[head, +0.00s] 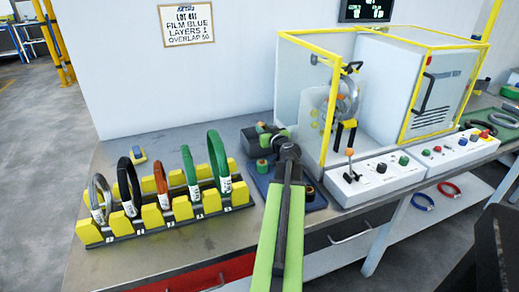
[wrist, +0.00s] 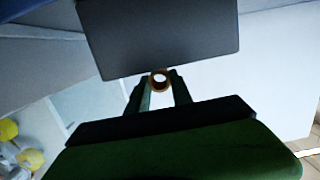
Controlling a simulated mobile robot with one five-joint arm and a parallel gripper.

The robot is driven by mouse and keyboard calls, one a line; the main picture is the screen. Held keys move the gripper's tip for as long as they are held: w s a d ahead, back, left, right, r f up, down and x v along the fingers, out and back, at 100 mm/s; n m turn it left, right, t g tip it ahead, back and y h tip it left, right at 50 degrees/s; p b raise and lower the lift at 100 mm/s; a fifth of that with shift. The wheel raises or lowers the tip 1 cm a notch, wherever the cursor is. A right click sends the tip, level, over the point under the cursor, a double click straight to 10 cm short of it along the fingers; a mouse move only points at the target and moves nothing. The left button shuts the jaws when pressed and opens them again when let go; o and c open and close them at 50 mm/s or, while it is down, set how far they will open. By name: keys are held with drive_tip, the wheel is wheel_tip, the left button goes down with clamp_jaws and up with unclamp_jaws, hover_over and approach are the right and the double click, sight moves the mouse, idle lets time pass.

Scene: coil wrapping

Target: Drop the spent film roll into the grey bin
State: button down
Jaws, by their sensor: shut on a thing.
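My gripper (wrist: 160,88) is shut on a small roll with a brown core (wrist: 160,82), taken to be the spent film roll, held between the fingertips in the wrist view. In the head view my arm reaches up over the bench, and its end (head: 272,137) is near the blue mat, left of the yellow-framed machine. The held roll is hard to make out there.
A rack (head: 150,232) with several coils stands on the left of the bench. A small green roll (head: 262,166) is at the blue mat (head: 262,184). The yellow-framed machine (head: 340,90) and white control boxes (head: 375,180) are at right. Bare bench lies in front of the rack.

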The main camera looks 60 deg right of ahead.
drive_tip(key=shift+f+b, duration=0.4)
drive_tip(key=shift+f, duration=0.5)
drive_tip(key=shift+r, duration=0.1)
drive_tip(key=c, duration=1.1)
unclamp_jaws()
drive_tip(key=shift+s, duration=0.1)
drive_tip(key=shift+o, duration=0.2)
drive_tip(key=shift+a, duration=0.1)
